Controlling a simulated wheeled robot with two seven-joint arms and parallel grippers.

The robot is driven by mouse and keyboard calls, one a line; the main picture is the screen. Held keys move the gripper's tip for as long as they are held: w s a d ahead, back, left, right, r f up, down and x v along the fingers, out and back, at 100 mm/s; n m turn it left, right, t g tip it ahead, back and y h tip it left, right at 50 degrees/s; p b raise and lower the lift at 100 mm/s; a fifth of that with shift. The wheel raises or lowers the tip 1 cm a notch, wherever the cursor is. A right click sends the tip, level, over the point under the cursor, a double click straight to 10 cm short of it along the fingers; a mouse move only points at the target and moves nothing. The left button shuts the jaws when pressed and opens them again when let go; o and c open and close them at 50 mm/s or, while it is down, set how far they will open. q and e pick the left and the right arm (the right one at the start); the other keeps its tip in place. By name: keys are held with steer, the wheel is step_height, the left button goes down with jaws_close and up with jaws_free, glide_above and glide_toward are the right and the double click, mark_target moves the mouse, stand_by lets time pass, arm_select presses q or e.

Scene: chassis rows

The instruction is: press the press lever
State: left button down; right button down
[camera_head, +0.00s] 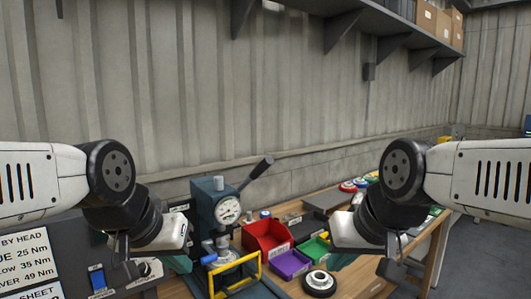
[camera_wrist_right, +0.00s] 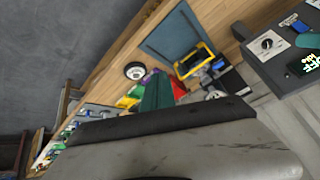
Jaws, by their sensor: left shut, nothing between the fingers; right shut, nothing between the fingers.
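The press (camera_head: 208,205) is a blue-grey body with a round white dial gauge, standing on the bench against the wall. Its press lever (camera_head: 257,170) slants up and to the right from the body and ends in a dark grip. My left gripper (camera_head: 180,264) is shut and empty, low and to the left of the press, its fingers partly hidden by the wrist. My right gripper (camera_head: 342,262) is shut and empty, to the right of and below the lever. Its green fingers also show in the right wrist view (camera_wrist_right: 157,92). Neither gripper touches the lever.
A yellow frame (camera_head: 236,274) stands before the press. Red (camera_head: 266,236), purple (camera_head: 289,263) and green (camera_head: 315,248) bins sit on the wooden bench, with a dark round part (camera_head: 319,283) nearer. A shelf (camera_head: 375,22) hangs above. The air around the lever is clear.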

steer(key=w+a+r+n+y, duration=0.1)
steer(key=w+a+r, duration=0.2)
steer(key=w+r, duration=0.4)
steer(key=w+a+r+n, duration=0.2)
steer(key=w+r, duration=0.6)
steer(key=w, duration=0.7)
steer(key=w+a+r+n+y, duration=0.1)
steer(key=w+a+r, duration=0.3)
steer(key=w+r, duration=0.4)
steer(key=w, duration=0.3)
steer(key=shift+a+r+n+g+y, duration=0.25)
steer(key=shift+a+n+g+y, duration=0.05)
steer(key=shift+a+g, duration=0.1)
steer(key=shift+w+f, duration=0.1)
steer(key=x, duration=0.3)
steer(key=s+f+x, duration=0.1)
steer(key=x, duration=0.2)
steer(key=d+x, duration=0.1)
steer(key=x, duration=0.3)
steer(key=shift+s+f, duration=0.25)
steer(key=shift+s, duration=0.1)
steer(key=shift+s+f, duration=0.4)
steer(key=shift+f, duration=0.2)
